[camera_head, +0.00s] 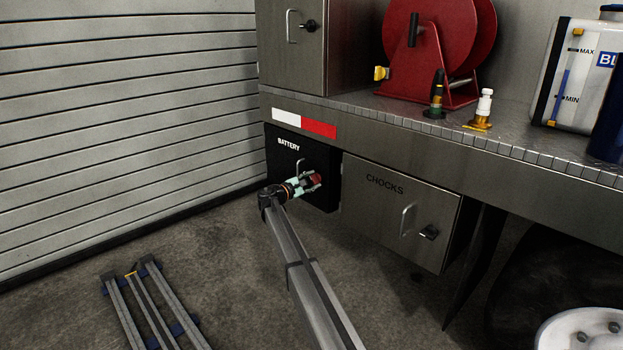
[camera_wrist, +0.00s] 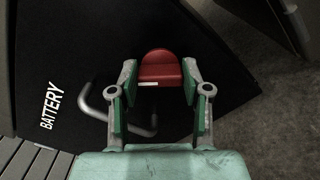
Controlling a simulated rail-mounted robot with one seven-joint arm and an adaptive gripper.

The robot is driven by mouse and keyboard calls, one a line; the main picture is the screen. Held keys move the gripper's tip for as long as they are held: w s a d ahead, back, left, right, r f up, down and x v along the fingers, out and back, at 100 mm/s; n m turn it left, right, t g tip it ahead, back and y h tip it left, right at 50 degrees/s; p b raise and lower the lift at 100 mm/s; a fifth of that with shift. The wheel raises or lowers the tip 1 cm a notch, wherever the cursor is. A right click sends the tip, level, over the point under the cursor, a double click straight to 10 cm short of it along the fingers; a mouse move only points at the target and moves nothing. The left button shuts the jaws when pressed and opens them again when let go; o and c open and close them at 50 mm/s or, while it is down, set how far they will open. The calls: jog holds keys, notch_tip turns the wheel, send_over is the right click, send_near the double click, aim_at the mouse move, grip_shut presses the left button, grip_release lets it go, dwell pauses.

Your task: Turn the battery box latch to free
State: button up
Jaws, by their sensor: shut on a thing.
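The black battery box (camera_head: 287,162), marked BATTERY, sits below the steel deck in the head view. Its dark front also fills the wrist view's left (camera_wrist: 60,60). The red latch (camera_head: 315,179) is on the right part of the box front; it shows as a red knob in the wrist view (camera_wrist: 160,68). My gripper (camera_head: 308,183) is at the latch, shut on it, with a finger on either side (camera_wrist: 160,82). A grey bar handle (camera_wrist: 145,128) on the box lies beside and partly behind my fingers. The latch's base is hidden.
The steel chocks box (camera_head: 385,210), with its own handle and black latch, is just right. A red hose reel (camera_head: 450,45) and a white jug (camera_head: 578,70) stand on the deck above. A slatted shutter (camera_head: 120,100) is left. Rails (camera_head: 150,310) lie on the floor.

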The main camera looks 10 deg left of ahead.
jog(key=m, duration=0.4)
jog(key=shift+f+m, duration=0.1)
jog(key=shift+m, duration=0.2)
jog(key=shift+m+b, duration=0.3)
jog(key=shift+m, duration=1.3)
jog(key=shift+w, duration=0.1)
jog(key=o, duration=1.2)
jog(key=shift+d, duration=0.1)
jog(key=shift+c, duration=0.2)
jog(key=v, duration=1.2)
